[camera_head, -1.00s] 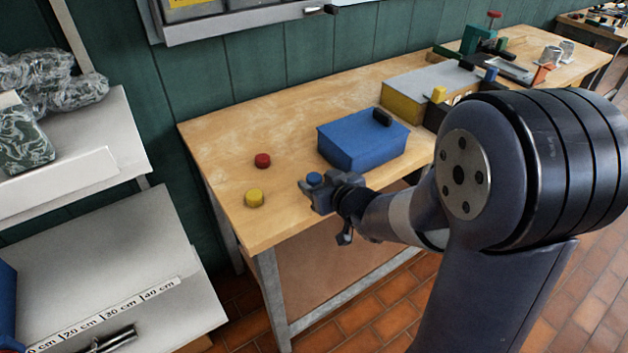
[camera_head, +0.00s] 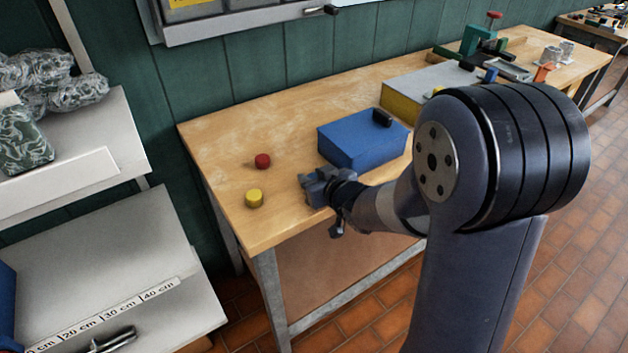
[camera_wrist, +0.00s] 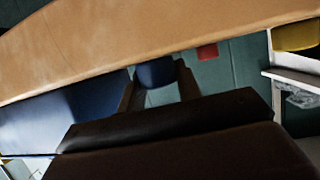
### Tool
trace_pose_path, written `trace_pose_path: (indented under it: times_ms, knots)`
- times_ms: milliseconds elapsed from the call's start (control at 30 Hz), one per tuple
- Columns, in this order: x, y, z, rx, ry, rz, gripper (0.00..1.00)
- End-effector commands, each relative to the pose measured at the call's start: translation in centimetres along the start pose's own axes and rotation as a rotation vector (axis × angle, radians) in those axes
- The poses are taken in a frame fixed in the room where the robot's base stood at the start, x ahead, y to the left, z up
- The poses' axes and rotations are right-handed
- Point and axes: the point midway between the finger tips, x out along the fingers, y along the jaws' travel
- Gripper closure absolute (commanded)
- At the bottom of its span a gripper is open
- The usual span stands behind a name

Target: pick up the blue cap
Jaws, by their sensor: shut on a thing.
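The blue cap (camera_wrist: 156,72) shows in the wrist view between the two fingers of my gripper (camera_wrist: 158,82), which is shut on it. In the head view my gripper (camera_head: 313,188) is over the front part of the wooden workbench (camera_head: 285,215). It is right of the yellow cap and in front of the blue box. The blue cap is not clearly made out in the head view, where the gripper hides it. How far it is above the bench is hard to tell.
A red cap (camera_head: 262,161) and a yellow cap (camera_head: 254,198) stand on the bench to the left. A blue box (camera_head: 360,140) with a black handle sits just behind my gripper. A grey and yellow case (camera_head: 405,102) is farther right. The bench's left end is otherwise clear.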

Motion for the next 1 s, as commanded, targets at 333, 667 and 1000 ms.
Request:
trace_pose_path:
  times_ms: [333,667,1000]
  knots:
    - [-0.1,0.0,-0.2,0.000,0.001,0.000,0.89]
    - [-2.3,0.0,-5.6,-0.003,0.004,0.001,0.90]
    - [-3.8,0.0,-9.2,-0.001,0.000,0.000,0.89]
